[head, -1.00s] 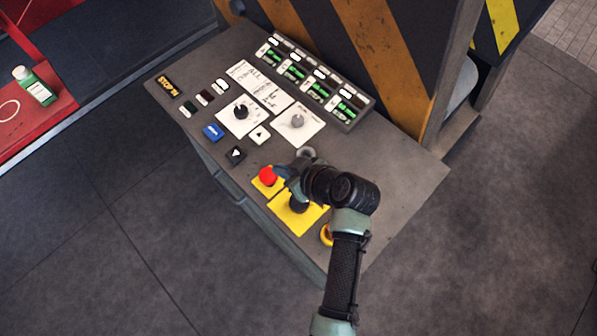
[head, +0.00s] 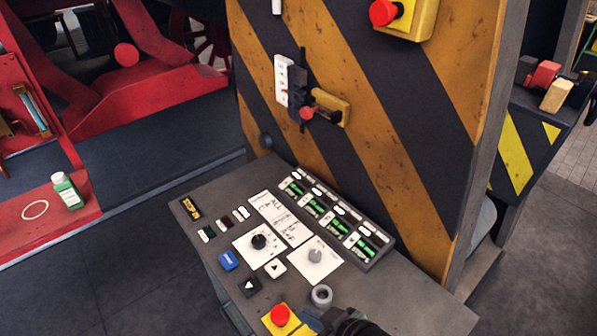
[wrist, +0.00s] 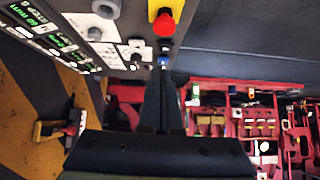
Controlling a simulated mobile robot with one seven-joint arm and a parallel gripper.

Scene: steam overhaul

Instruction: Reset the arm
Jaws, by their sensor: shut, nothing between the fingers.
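My gripper (wrist: 163,72) shows in the wrist view as two dark fingers pressed together, shut and empty. In the head view only part of my arm shows at the bottom edge, beside the red mushroom button (head: 280,315) on its yellow plate. Whether the gripper touches anything on the desk cannot be told. In the wrist view the red button (wrist: 164,24) appears beyond the fingertips, near the top.
The grey control desk (head: 410,300) carries knobs, a blue button (head: 228,260) and green displays. A striped wall (head: 350,120) rises behind it, with a lever unit (head: 325,105) and an emergency stop (head: 383,12). A green bottle (head: 66,190) stands on red framework at left.

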